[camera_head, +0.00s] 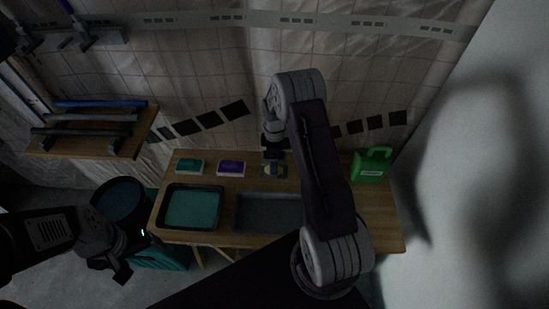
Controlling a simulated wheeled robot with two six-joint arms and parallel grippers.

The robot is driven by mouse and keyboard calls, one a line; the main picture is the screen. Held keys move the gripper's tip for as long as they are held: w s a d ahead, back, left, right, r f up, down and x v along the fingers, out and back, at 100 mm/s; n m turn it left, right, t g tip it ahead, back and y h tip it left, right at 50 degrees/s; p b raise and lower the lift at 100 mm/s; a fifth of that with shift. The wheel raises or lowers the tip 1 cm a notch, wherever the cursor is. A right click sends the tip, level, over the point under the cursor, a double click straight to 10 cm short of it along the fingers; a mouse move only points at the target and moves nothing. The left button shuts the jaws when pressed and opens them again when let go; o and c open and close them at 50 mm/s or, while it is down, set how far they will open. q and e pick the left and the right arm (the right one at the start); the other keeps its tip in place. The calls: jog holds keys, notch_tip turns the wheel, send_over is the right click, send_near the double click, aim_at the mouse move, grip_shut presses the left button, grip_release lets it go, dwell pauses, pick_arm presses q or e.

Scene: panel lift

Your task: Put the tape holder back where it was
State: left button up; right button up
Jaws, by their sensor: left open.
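A small dark object with a pale yellowish part (269,171), possibly the tape holder, sits at the back middle of the wooden table. My right arm reaches over the table, and its gripper (274,160) is right at this object. The picture is too dark and small to tell whether its fingers are around it or beside it. My left gripper (122,272) is open and empty at the lower left, in front of the table and well away from that object.
The wooden table (230,237) carries a teal-filled tray (192,207), a grey tray (265,212), a teal box (189,166), a purple box (231,168) and a green jug (371,163). A dark bucket (121,199) stands left. A shelf (60,145) holds rollers or tubes.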

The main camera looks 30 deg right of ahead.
notch_tip(320, 180, up, 12)
jog(key=shift+r, duration=0.15)
jog(key=s+a+m, duration=0.5)
jog(key=s+m, duration=0.1)
jog(key=s, duration=0.3)
jog(key=s+a+r+m+t, duration=0.1)
jog(key=s+a+m, duration=0.4)
jog(key=s, duration=0.4)
jog(key=shift+a+r+m, duration=0.25)
jog(key=shift+a+m, duration=0.15)
jog(key=shift+a, duration=0.2)
jog(key=shift+s, duration=0.15)
